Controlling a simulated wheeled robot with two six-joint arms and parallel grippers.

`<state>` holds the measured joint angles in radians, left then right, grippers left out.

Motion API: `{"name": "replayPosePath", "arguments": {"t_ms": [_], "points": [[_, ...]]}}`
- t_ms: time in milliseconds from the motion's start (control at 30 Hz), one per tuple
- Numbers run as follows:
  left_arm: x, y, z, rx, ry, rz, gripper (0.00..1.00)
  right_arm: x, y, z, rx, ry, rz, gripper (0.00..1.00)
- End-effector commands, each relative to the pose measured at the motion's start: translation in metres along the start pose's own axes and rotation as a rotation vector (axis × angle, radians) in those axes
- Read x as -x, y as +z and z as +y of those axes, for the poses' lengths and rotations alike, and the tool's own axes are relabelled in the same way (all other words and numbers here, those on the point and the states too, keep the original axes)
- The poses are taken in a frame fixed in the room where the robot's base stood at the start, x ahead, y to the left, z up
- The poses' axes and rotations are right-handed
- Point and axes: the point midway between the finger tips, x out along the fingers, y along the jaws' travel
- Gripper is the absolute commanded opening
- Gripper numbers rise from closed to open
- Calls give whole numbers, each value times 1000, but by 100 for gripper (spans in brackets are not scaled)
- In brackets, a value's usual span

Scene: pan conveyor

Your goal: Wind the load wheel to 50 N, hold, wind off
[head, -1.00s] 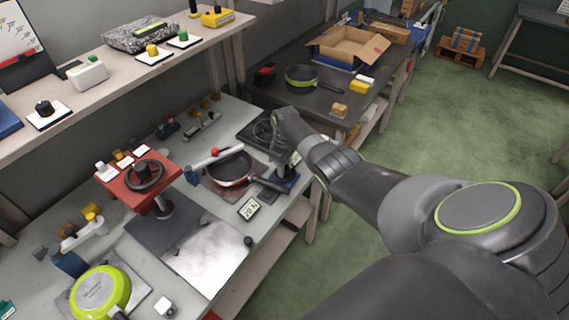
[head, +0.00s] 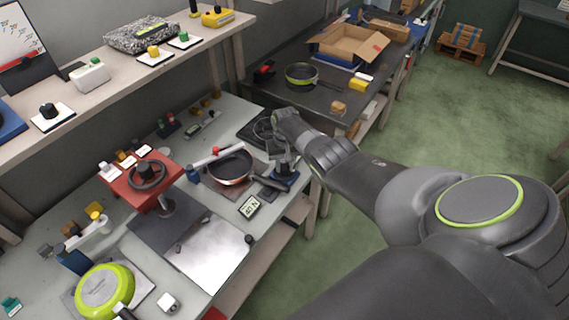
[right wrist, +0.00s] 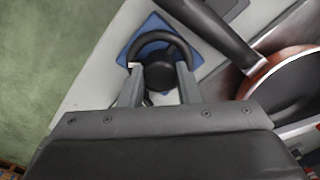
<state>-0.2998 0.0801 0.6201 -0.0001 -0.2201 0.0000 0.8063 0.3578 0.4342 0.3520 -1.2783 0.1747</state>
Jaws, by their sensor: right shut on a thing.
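A black hand wheel (right wrist: 160,38) on a blue base stands at the worktop's right edge, beside the pan. My right gripper (right wrist: 158,90) is shut on it, with a finger on either side of its dark middle. In the head view my right gripper (head: 284,156) is over the blue base (head: 287,183), and the wheel is mostly hidden. A small display (head: 249,206) lies in front of the pan; its digits are too small to read surely. A dark pan (head: 232,167) with a copper-coloured side sits on its stand. My left gripper is not in view.
A red press-like stand (head: 164,187) with its own dark wheel is left of the pan. A bare metal plate (head: 207,253) lies in front. A green pan (head: 103,291) lies upside down at lower left. A shelf (head: 100,85) overhangs the worktop's back.

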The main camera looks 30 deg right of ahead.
Motion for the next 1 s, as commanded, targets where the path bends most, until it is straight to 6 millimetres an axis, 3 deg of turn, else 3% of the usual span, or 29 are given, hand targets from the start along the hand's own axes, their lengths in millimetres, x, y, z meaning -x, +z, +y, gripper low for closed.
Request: {"name": "replayPosePath", "arguments": {"t_ms": [633,667,800,1000], "points": [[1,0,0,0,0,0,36,1,-1,0,-50,-1,4,7],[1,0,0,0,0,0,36,1,-1,0,-50,-1,4,33],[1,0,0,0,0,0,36,1,-1,0,-50,0,3,51],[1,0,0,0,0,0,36,0,0,0,-50,0,2,52]]}}
